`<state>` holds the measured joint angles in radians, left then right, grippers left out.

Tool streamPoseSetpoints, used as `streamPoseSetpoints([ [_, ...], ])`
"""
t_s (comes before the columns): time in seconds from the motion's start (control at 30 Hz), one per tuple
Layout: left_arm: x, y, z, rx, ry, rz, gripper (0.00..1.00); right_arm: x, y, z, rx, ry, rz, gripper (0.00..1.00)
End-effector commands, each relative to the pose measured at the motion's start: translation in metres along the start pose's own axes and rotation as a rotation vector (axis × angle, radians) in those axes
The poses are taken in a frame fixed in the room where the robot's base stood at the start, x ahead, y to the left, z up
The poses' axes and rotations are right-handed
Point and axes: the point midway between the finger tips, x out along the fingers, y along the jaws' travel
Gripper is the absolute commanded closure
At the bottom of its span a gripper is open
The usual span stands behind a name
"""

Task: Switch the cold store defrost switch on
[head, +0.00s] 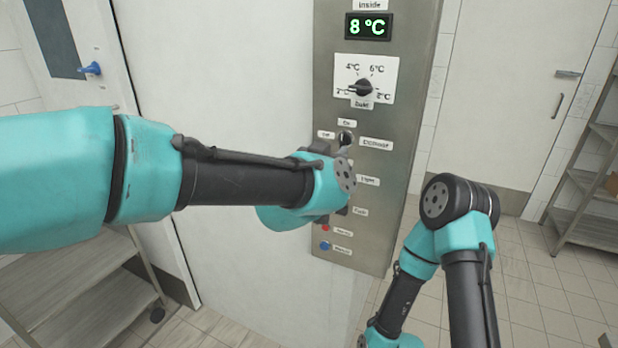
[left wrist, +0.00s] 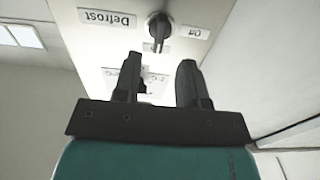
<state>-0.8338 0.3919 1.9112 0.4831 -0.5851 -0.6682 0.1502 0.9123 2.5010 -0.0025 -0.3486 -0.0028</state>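The defrost switch is a dark round knob (head: 346,138) on the steel panel (head: 400,110), with small On and Off labels and a Defrost label around it. In the left wrist view, upside down, the knob (left wrist: 158,26) shows between the Defrost and Off labels. My left gripper (left wrist: 157,62) has its two dark fingers apart, with nothing between them. It is near the panel, and the knob lies beyond the fingertips. In the head view my left wrist hides most of this gripper. I cannot tell the knob's exact setting. My right gripper is out of view.
Above the knob are a dial plate (head: 364,82) and a green display (head: 368,27) reading 8 °C. More labels run below, with a red button (head: 325,228) and a blue button (head: 324,246). Shelves (head: 590,190) stand at the right. My right arm is folded at the lower right.

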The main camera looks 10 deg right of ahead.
Motion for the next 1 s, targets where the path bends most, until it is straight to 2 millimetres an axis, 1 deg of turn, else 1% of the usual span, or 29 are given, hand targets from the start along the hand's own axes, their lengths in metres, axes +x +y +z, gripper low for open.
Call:
streamPoseSetpoints([
  [0.03, -0.010, 0.000, -0.001, 0.000, 0.001, 0.000, 0.62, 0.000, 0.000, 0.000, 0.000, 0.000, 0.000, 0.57],
  [0.2, -0.041, 0.000, -0.001, 0.000, 0.001, 0.001, 0.62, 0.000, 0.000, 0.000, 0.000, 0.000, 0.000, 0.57],
  [0.4, -0.076, 0.000, -0.001, -0.001, 0.002, 0.000, 0.62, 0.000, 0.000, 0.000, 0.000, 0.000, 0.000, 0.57],
  [0.53, -0.094, 0.000, -0.001, 0.001, 0.001, 0.001, 0.62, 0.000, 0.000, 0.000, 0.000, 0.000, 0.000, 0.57],
  [0.7, -0.107, 0.000, 0.000, 0.000, 0.000, 0.000, 0.62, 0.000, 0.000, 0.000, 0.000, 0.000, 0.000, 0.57],
  [1.0, -0.109, 0.000, 0.000, 0.000, 0.000, 0.000, 0.62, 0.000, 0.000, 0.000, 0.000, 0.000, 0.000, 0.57],
])
